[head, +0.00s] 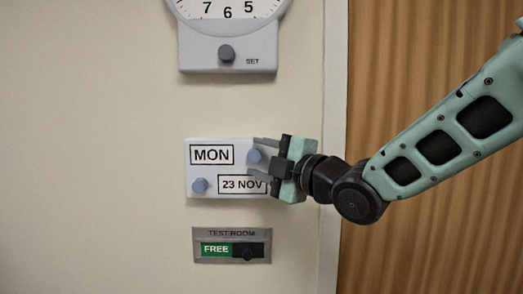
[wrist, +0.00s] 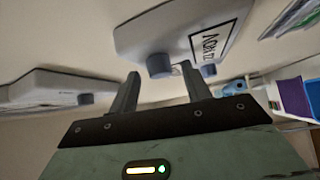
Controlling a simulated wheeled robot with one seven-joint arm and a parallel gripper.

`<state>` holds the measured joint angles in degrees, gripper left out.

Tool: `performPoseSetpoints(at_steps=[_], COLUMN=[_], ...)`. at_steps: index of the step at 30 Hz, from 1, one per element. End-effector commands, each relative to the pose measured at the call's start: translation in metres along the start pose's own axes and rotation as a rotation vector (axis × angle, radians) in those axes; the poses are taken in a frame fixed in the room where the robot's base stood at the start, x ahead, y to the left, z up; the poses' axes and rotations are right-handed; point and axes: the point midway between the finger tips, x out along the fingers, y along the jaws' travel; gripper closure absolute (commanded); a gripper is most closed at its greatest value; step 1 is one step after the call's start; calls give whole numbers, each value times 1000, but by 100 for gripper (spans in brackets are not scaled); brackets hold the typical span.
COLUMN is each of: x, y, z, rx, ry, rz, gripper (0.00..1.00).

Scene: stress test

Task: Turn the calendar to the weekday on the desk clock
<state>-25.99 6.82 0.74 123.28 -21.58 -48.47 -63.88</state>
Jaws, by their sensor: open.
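The calendar (head: 222,171) is a pale box on the wall with a window reading MON and a lower window reading 23 NOV. A blue-grey knob (head: 255,156) sits right of MON, and another knob (head: 199,185) sits left of the date. My gripper (head: 262,163) is open at the calendar's right side, its fingers reaching towards the knob beside MON. In the wrist view a calendar knob (wrist: 160,66) shows between the fingertips; I cannot tell whether they touch it. I see no desk clock showing a weekday.
A wall clock (head: 228,45) with a SET knob (head: 227,53) hangs above, its top cut off. A TEST ROOM sign (head: 231,245) reading FREE is below. A wooden panel (head: 400,90) is at the right. Bare wall lies to the left.

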Motion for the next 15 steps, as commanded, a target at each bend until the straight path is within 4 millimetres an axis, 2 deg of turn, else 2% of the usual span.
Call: performPoseSetpoints(at_steps=[9,14,15], x=[2,2,2], y=[0,0,0], z=[0,0,0], rx=[0,0,1], ry=[0,0,0], rz=[0,0,0], gripper=[52,96,97])
